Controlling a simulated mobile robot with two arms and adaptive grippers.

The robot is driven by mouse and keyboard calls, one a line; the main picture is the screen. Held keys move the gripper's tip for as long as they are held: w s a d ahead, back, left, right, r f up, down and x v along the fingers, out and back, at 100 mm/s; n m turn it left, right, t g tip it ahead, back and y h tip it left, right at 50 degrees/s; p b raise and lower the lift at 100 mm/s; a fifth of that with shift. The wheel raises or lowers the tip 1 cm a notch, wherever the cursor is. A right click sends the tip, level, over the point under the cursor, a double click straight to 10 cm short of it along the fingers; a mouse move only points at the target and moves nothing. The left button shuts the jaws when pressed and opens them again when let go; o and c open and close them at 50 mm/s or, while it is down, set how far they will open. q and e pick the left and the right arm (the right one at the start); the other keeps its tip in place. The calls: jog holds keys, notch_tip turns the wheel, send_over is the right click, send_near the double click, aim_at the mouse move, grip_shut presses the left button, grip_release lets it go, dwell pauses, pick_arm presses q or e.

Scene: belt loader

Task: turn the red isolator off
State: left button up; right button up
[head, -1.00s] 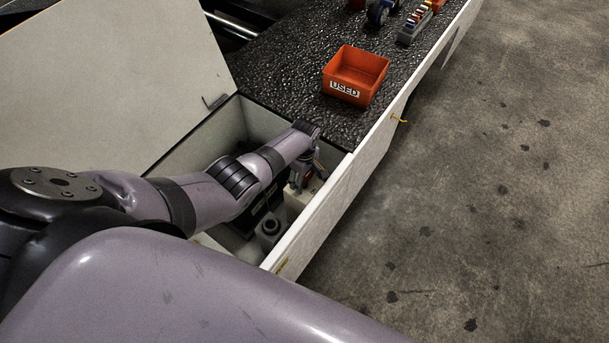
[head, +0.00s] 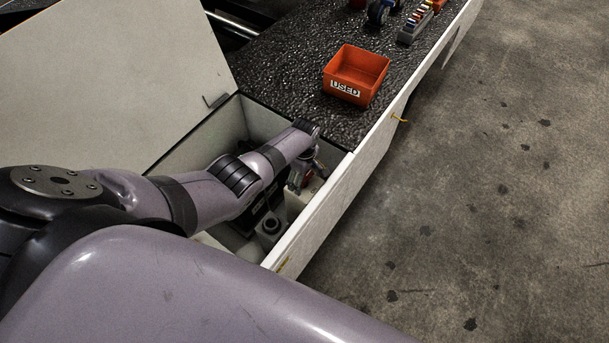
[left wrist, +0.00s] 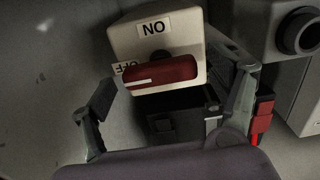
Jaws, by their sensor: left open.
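The isolator (left wrist: 190,32) is a pale box with an upside-down ON label on top in the left wrist view. Its red handle (left wrist: 178,72) lies crosswise, tilted slightly, and its white-striped end points left beside a partly hidden OFF label. My left gripper (left wrist: 172,88) is open, one finger left of the handle and one right of it. I cannot tell whether either finger touches it. In the head view my left gripper (head: 304,176) is down inside the open bay, and my arm and gripper hide most of the isolator. My right gripper is not in view.
The bay has pale walls (head: 318,222) close around my arm, with a raised lid (head: 110,85) at left. A dark box (left wrist: 178,122) and a grey fitting with a round opening (left wrist: 298,32) are near the isolator. An orange USED bin (head: 356,75) stands on the black deck.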

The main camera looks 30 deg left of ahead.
aim_at(305, 177)
pick_arm(q)
jog(key=shift+r, duration=0.1)
notch_tip(305, 177, up, 12)
dwell(0.8)
dwell(0.4)
